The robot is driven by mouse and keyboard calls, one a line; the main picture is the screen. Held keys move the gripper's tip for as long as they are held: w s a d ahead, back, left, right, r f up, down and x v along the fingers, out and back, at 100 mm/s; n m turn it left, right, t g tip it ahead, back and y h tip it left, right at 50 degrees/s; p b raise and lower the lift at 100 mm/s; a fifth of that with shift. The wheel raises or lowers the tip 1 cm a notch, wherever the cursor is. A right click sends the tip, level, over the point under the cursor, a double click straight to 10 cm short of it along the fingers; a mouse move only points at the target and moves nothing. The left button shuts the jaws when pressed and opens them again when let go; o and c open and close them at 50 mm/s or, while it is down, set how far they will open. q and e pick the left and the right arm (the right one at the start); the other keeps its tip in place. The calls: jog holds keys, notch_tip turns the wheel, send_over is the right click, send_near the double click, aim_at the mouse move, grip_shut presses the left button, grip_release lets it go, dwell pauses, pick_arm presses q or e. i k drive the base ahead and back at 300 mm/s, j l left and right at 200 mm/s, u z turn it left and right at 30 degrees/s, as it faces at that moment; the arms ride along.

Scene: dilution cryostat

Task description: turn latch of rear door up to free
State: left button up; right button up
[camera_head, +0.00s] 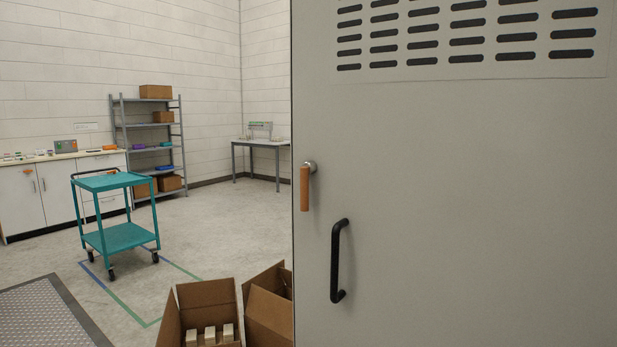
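A large grey door panel (460,190) fills the right half of the head view, close in front of me. Its latch (305,188) sits near the panel's left edge. The latch has a round metal hub at the top and an orange-brown lever that hangs straight down from it. Below and to the right of the latch is a black vertical bar handle (337,262) on the panel. Neither of my grippers shows in this view. The panel's right edge is out of view.
Open cardboard boxes (180,318) stand on the floor at the panel's lower left. A shelf rack (120,135), a counter (60,197) and a table (262,143) line the far walls.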

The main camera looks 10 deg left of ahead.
aim_at(307, 168)
jog(key=i+j, duration=0.15)
jog(key=j, duration=0.2)
jog(key=i+j, duration=0.15)
jog(key=j, duration=0.2)
jog(key=i+j+z, duration=0.1)
jog(key=j, duration=0.2)
jog(key=i+j, duration=0.2)
jog(key=j, duration=0.15)
jog(key=i+j+z, duration=0.1)
jog(key=j, duration=0.25)
